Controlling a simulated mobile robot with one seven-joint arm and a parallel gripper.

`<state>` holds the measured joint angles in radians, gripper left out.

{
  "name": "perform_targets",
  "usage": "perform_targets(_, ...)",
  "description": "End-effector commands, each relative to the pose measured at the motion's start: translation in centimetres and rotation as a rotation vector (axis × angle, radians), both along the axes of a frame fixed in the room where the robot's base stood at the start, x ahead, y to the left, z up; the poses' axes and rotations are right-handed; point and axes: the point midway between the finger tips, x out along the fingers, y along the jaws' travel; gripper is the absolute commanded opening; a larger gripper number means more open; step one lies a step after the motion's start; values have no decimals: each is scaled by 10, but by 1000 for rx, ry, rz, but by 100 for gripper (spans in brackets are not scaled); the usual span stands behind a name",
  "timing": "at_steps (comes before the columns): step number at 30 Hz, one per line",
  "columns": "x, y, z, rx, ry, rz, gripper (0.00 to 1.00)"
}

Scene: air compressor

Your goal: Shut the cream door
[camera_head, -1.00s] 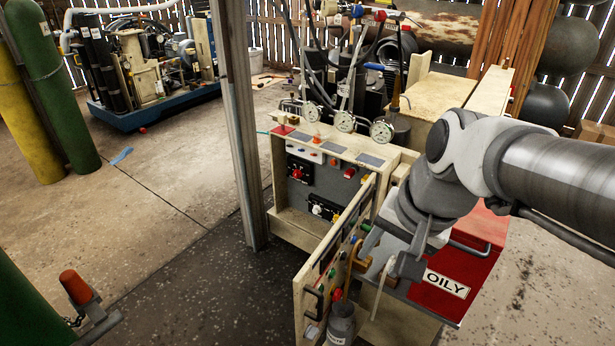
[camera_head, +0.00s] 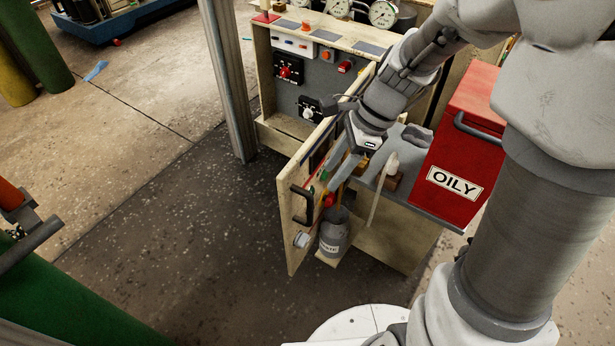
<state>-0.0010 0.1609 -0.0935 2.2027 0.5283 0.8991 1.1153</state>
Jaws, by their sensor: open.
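The cream door (camera_head: 291,240) stands open, swung out from the cream cabinet (camera_head: 262,75) toward me. My gripper (camera_head: 342,170) reaches down from the upper right and is beside the door's right-hand face, the side with tools and a grey bottle (camera_head: 333,235). One grey finger points down toward that face; the other is hard to make out. I cannot tell whether the finger touches the door. Nothing shows held in the gripper.
A red box marked OILY (camera_head: 462,165) stands right of the door on a grey surface. A metal post (camera_head: 228,85) stands left of the cabinet. Gauges (camera_head: 383,13) sit on top. The dark floor (camera_head: 180,225) left of the door is clear.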

Motion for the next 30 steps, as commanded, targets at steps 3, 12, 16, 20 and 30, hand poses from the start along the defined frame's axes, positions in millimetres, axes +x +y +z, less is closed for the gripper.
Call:
perform_targets(3,-2,11,-31,1,4,3,50)
perform_targets(12,-2,35,-89,0,3,4,50)
perform_targets(16,-2,42,-105,-1,1,3,50)
perform_targets(20,-2,46,-114,-1,0,2,50)
perform_targets(30,-2,48,-116,-1,-1,3,50)
